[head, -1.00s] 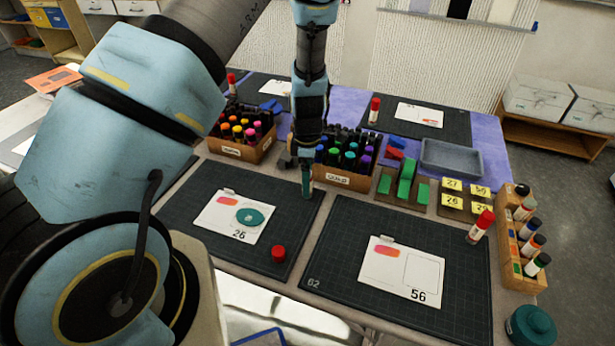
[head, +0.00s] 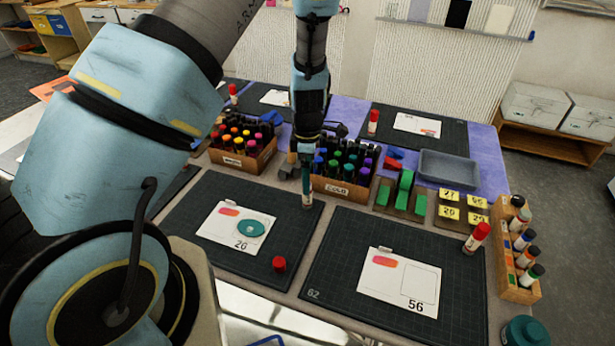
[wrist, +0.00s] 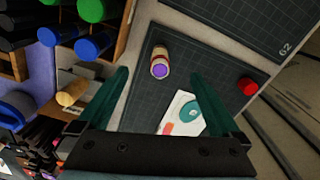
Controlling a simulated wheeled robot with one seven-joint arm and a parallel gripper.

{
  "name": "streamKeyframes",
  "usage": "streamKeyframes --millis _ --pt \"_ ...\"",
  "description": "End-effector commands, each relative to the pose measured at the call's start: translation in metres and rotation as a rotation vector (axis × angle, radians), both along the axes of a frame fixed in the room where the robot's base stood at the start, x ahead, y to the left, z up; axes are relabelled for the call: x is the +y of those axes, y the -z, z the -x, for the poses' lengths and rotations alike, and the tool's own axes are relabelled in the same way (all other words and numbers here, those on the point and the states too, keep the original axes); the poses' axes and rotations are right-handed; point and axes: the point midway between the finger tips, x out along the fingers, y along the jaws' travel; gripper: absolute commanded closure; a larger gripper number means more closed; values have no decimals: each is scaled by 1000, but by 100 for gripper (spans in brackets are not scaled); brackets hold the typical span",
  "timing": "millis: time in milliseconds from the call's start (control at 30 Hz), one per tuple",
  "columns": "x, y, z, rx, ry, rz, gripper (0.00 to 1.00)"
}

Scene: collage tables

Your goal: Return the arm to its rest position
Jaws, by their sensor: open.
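My gripper (head: 307,178) hangs at the far right corner of the left dark mat (head: 185,232), its fingers pointing down. In the wrist view its two teal fingers (wrist: 158,74) are apart with nothing clamped between them. An uncapped glue stick (wrist: 160,63) with a purple top stands upright on the mat, apart from both fingers in that view. In the head view its pale body (head: 307,200) shows just below the fingertips, and its top is hidden by them. My arm reaches across the left of the head view.
Marker crates, labelled warm (head: 247,161) and cold (head: 338,189), stand close behind and beside my gripper. A card with a teal disc (head: 250,229) and a red cap (head: 279,264) lie on the left mat. A capped glue stick (head: 476,238) stands by the right mat (head: 330,275).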

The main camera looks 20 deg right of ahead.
Motion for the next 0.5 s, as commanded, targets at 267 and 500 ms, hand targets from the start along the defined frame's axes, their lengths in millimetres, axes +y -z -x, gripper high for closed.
streamKeyframes --millis 267,500 --pt "0 0 0 0 1 0 0" --pt "7 -7 -4 1 24 7 0"
